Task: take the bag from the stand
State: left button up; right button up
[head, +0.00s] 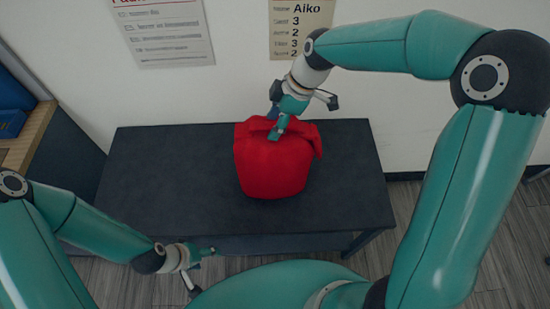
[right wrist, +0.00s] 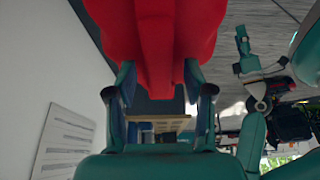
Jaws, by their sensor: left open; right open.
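A red bag (head: 270,165) stands on the dark stand (head: 160,180), a little right of the stand's middle. My right gripper (head: 282,126) is open at the top of the bag, over its upper back edge. In the right wrist view the red bag (right wrist: 155,40) fills the upper middle, and part of it reaches down between the open fingers of the right gripper (right wrist: 160,85). Whether the fingers touch it I cannot tell. My left gripper (head: 202,265) is open and empty, low in front of the stand's front edge and away from the bag.
A white wall with two posters, one reading Aiko (head: 300,25), rises behind the stand. A wooden-edged shelf with blue items (head: 12,120) stands at the far left. The stand's top is bare on both sides of the bag. Grey plank floor lies around it.

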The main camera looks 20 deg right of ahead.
jog(key=shift+f+b, duration=0.25)
jog(key=shift+b, duration=0.1)
jog(key=shift+c, duration=0.3)
grip_shut()
dwell(0.4)
